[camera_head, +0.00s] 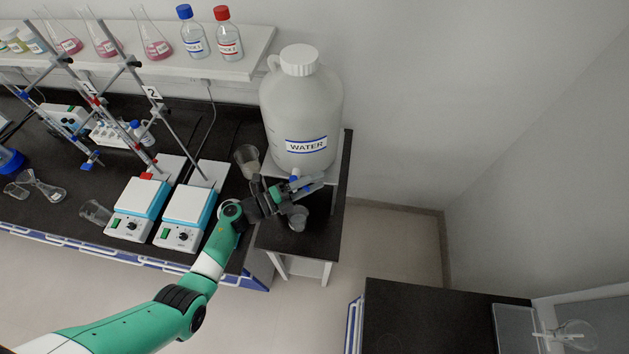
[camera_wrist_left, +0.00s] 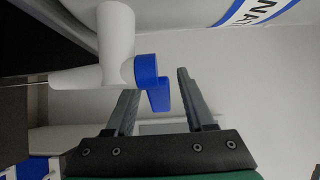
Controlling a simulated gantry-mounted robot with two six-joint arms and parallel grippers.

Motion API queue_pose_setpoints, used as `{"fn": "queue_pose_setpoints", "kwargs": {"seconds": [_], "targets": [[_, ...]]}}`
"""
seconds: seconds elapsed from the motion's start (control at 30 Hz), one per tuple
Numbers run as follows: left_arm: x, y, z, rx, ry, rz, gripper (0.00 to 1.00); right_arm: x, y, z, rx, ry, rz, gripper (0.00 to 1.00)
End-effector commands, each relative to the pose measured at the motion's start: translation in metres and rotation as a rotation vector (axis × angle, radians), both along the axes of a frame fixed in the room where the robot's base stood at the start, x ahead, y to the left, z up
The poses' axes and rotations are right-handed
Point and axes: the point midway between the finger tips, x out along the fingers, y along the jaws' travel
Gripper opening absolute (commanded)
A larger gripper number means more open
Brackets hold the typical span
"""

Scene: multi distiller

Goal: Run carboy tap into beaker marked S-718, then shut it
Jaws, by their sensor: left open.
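My left gripper (camera_head: 311,184) is open at the tap. In the left wrist view, the blue handle is between or just beyond its two fingers (camera_wrist_left: 157,84). A thin line leaves the spout and may be water. A beaker (camera_head: 298,219) stands on the black stand below the tap, partly hidden by the gripper. I cannot read its label. My right gripper is out of view.
Another beaker (camera_head: 247,158) stands left of the carboy. Two hotplates (camera_head: 187,212) with clamp stands are to the left. Flasks and bottles line the shelf (camera_head: 190,70). A separate black table (camera_head: 440,315) is at the lower right.

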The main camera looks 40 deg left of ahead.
Motion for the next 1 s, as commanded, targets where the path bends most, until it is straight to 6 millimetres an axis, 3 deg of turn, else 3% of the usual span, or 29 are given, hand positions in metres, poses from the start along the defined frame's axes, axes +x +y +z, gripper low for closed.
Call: {"fn": "queue_pose_setpoints", "kwargs": {"seconds": [0.13,0.4,0.53,0.7,1.0], "targets": [[-0.018,0.008,0.001,-0.001,0.001,0.005,0.54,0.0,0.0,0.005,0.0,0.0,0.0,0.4],[-0.079,0.029,0.0,-0.001,0.001,0.007,0.54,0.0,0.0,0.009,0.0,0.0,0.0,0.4],[-0.099,0.035,0.0,0.0,0.001,0.004,0.54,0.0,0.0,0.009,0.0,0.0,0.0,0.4],[-0.108,0.038,0.0,-0.001,0.001,0.001,0.54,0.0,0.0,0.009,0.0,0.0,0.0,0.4],[-0.108,0.038,0.0,-0.001,0.001,0.0,0.54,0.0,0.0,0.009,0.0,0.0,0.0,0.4]]}}
